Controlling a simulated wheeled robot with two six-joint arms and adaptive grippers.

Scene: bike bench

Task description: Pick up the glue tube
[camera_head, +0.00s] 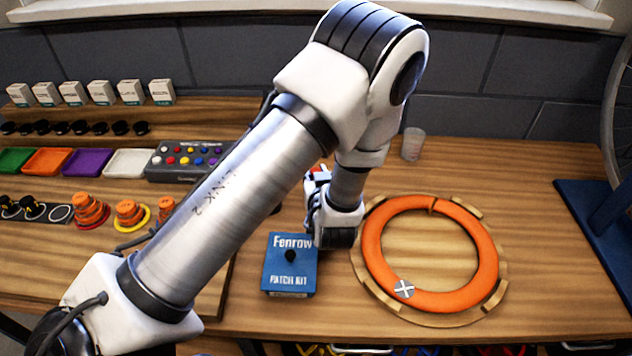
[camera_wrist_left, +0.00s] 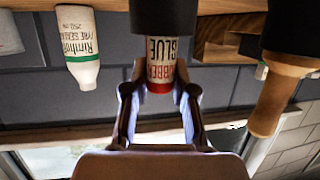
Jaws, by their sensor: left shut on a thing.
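In the head view my left gripper (camera_head: 335,228) is just behind the blue patch kit box. A small red and white bit (camera_head: 318,176) shows beside it, probably the tube; the rest is hidden by my arm. My right gripper is not in view.
The blue patch kit box (camera_head: 289,265) is close to my gripper, with an orange ring (camera_head: 482,245) to the right. A sealant bottle (camera_wrist_left: 78,45) and a wood-handled tool (camera_wrist_left: 274,98) flank the tube. A clear cup (camera_head: 413,145) stands behind.

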